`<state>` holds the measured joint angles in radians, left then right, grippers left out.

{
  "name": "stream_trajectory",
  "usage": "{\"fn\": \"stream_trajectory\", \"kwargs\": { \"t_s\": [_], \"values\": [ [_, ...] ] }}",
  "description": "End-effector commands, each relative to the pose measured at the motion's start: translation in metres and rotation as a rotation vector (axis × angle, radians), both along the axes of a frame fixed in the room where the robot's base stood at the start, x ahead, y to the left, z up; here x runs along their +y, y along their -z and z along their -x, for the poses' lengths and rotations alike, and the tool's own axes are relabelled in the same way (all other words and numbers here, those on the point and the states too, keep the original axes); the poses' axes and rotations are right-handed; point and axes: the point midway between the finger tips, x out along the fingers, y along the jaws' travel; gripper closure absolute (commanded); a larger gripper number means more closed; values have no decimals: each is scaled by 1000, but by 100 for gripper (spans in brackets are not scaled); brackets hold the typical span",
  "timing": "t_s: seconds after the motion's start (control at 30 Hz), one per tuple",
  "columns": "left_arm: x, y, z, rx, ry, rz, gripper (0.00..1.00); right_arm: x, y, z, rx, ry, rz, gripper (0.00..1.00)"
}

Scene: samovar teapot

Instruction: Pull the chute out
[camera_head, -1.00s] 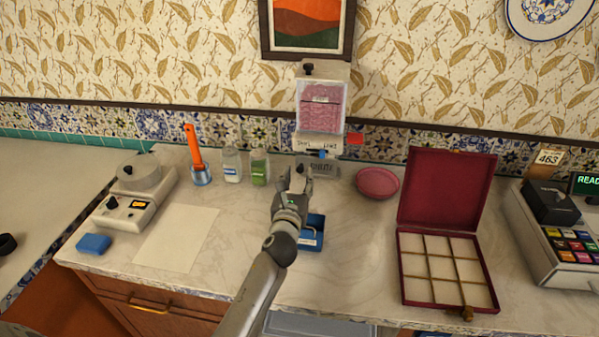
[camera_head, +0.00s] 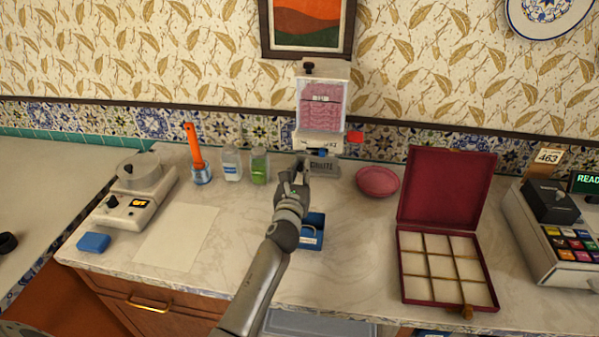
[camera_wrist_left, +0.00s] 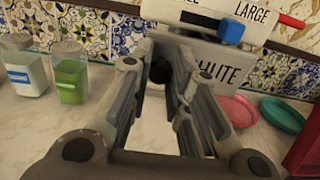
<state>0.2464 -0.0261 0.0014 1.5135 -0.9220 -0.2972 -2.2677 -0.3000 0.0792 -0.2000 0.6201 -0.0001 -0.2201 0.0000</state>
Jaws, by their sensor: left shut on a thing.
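The white dispenser (camera_head: 322,138) stands at the back of the counter against the tiles, with pink contents behind its clear front. Its lower grey block (camera_head: 325,167) bears dark lettering and also shows in the left wrist view (camera_wrist_left: 228,75). My left gripper (camera_head: 303,168) reaches the left side of this block. In the left wrist view its fingers (camera_wrist_left: 165,75) are closed in around a small dark round part at the block's left end, apparently the chute's grip. The fingers hide most of the chute. My right gripper is out of view.
Close left stand a green jar (camera_head: 260,167) and a white jar (camera_head: 232,164). A pink dish (camera_head: 377,181) is close right. A red compartment case (camera_head: 448,272) stands open farther right.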

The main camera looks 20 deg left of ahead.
Motion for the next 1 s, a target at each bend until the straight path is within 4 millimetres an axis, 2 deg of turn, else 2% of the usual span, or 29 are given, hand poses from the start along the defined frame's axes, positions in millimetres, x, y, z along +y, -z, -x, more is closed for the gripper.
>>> {"fn": "stream_trajectory", "kwargs": {
  "t_s": [0.23,0.37,0.6,0.8,1.0],
  "values": [
    [0,0,2,1,0,0,100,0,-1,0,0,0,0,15],
    [-3,-1,15,2,1,-1,100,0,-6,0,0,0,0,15],
    [-16,-1,66,4,1,-1,100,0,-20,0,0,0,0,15],
    [-26,0,111,3,1,-1,100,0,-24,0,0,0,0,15],
    [-33,1,140,2,0,0,100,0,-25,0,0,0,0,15]
  ]
}}
